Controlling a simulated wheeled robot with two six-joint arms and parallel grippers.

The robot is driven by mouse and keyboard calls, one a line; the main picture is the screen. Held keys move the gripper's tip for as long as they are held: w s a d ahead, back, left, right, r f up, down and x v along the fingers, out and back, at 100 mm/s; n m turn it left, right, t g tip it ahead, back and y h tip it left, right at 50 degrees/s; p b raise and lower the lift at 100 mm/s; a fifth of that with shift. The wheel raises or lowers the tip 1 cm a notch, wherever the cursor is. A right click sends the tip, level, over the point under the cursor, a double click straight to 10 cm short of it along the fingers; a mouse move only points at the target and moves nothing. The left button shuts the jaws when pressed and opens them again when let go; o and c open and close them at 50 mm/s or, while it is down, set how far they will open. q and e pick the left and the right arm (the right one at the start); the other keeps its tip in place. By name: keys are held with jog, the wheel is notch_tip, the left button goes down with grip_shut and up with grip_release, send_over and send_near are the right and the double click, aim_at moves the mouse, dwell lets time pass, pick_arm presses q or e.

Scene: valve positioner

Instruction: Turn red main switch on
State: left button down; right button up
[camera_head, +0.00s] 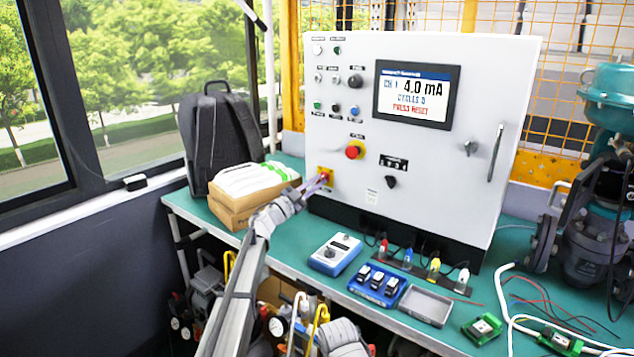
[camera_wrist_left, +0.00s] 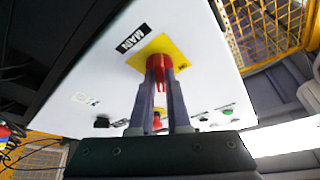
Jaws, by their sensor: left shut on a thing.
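The red main switch sits on a yellow plate (camera_head: 327,174) on the lower left of the white cabinet's front (camera_head: 440,190). My left gripper (camera_head: 317,184) reaches it from the lower left, with its fingers at the plate. In the left wrist view the fingers (camera_wrist_left: 160,85) are shut on the red switch handle (camera_wrist_left: 162,73), one on each side. The yellow plate (camera_wrist_left: 158,48) and a black MAIN label (camera_wrist_left: 131,38) show behind it. The fingers hide part of the handle, so I cannot tell its exact angle.
A red emergency-stop button (camera_head: 354,150) and a black selector knob (camera_head: 391,182) are right of the switch. The screen (camera_head: 416,94) reads 4.0 mA and PRESS RESET. Cardboard boxes (camera_head: 240,206) and a backpack (camera_head: 218,135) stand left; a blue instrument (camera_head: 335,254) lies in front.

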pick_arm(q)
jog(key=shift+w+r+m+g+p, duration=0.15)
jog(key=shift+m+g+p, duration=0.35)
jog(key=shift+m, duration=0.9)
jog(key=shift+h, duration=0.3)
jog(key=c, duration=0.9)
grip_release()
jog(key=shift+s+a, duration=0.1)
jog(key=shift+s, duration=0.1)
jog(key=shift+g, duration=0.3)
jog(key=b+v, duration=0.2)
jog(key=v, duration=0.5)
jog(key=shift+s+a, duration=0.2)
